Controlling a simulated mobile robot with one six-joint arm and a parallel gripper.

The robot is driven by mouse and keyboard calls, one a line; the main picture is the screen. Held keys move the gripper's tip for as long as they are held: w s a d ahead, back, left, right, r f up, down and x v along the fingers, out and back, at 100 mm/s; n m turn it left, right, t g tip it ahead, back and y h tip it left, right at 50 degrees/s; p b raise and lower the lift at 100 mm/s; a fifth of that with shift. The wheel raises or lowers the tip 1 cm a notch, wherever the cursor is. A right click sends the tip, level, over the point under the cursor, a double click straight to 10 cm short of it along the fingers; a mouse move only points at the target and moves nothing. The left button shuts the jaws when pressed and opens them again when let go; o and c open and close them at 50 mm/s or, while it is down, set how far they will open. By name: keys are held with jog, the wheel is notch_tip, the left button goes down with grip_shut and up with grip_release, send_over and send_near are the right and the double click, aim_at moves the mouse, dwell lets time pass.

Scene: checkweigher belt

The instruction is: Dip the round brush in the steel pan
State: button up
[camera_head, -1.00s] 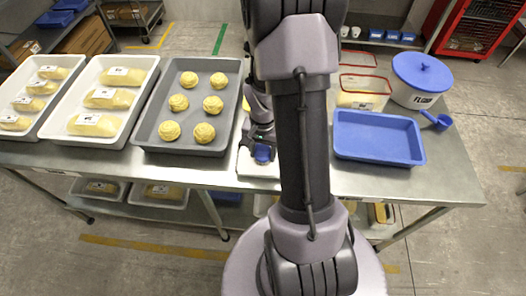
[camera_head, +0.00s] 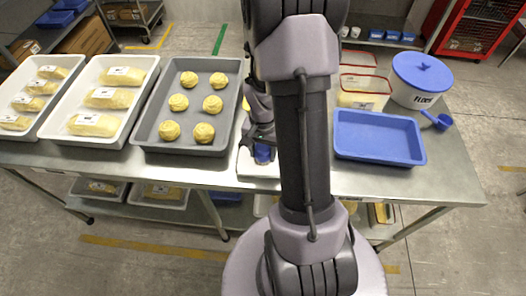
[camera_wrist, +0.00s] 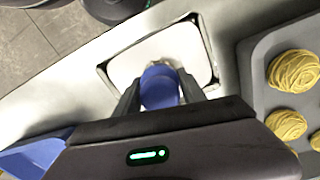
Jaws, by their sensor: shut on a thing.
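My gripper (camera_wrist: 160,92) is shut on the blue round brush (camera_wrist: 159,86), whose blue part shows between the two dark fingers in the wrist view. The steel pan (camera_wrist: 206,30) lies beyond the fingers, a shallow rectangle with a thin dark-looking rim and a pale inside. The brush overlaps the pan in this view; I cannot tell whether its tip touches the pale inside. In the head view the blue of the brush (camera_head: 262,153) shows just left of my arm, at the front of the table. My arm hides much of the pan there.
A grey tray (camera_head: 225,147) of round yellow dough pieces stands close on the left, with white trays (camera_head: 75,142) beyond. A blue tray (camera_head: 378,151), red-rimmed tubs (camera_head: 364,86) and a white bucket (camera_head: 418,95) with a blue lid stand on the right.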

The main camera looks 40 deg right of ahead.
jog(key=shift+r+p, duration=2.7)
jog(key=shift+r, duration=0.9)
jog(key=shift+f, duration=0.1)
